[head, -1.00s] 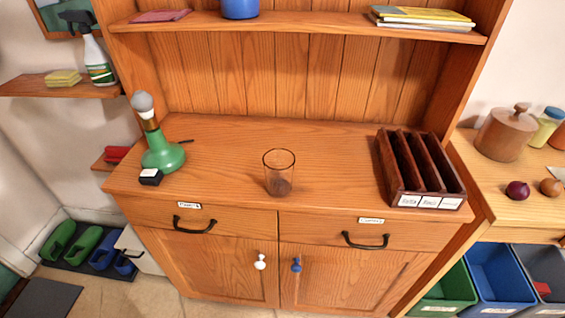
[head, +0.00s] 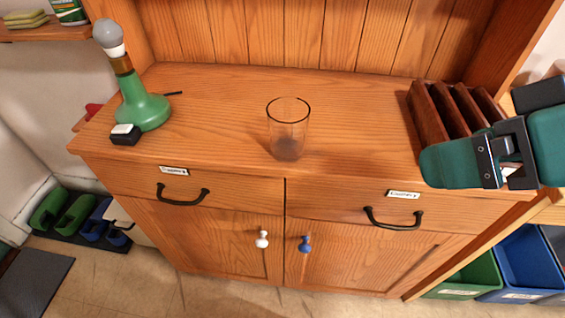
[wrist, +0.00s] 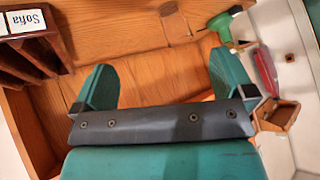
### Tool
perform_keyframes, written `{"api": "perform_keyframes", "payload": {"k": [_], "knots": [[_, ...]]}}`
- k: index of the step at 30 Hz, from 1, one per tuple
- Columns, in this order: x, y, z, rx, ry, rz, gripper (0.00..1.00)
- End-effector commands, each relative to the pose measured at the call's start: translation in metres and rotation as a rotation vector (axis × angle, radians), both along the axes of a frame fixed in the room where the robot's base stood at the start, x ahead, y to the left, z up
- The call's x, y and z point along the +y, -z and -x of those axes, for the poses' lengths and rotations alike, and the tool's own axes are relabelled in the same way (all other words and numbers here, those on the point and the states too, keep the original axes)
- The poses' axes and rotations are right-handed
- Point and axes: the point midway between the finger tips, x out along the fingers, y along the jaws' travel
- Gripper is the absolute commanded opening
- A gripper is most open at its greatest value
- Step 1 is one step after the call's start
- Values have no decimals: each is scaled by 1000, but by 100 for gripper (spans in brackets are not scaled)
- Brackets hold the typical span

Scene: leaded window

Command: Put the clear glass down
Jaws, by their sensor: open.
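The clear glass (head: 288,128) stands upright on the wooden cabinet top (head: 225,115), near its middle front, above the gap between the two drawers. It looks empty, with a darker base. My gripper (head: 428,165) is at the right in the head view, apart from the glass and in front of the dark wooden sorter (head: 428,112), which it partly hides. In the wrist view my gripper (wrist: 163,82) shows two teal fingers spread wide with nothing between them. The glass shows faintly beyond them at the top of the wrist view (wrist: 174,24).
A green lamp (head: 141,108) with a grey bulb and a small black-and-white block (head: 125,134) stand at the left of the top. Wood is bare between lamp and glass. Below are two labelled drawers with black handles (head: 394,222). Bins (head: 531,262) stand lower right.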

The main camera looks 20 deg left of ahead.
Motion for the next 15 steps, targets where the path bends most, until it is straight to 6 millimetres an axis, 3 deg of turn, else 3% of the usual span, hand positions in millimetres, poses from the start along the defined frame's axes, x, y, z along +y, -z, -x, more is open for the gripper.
{"api": "perform_keyframes", "payload": {"k": [1,3,9,15], "knots": [[11,38,-4,-62,-17,-50,100],[26,53,-11,-158,-33,-127,100],[60,86,-23,-420,-53,-341,100],[75,98,-26,-605,-40,-498,100]]}}
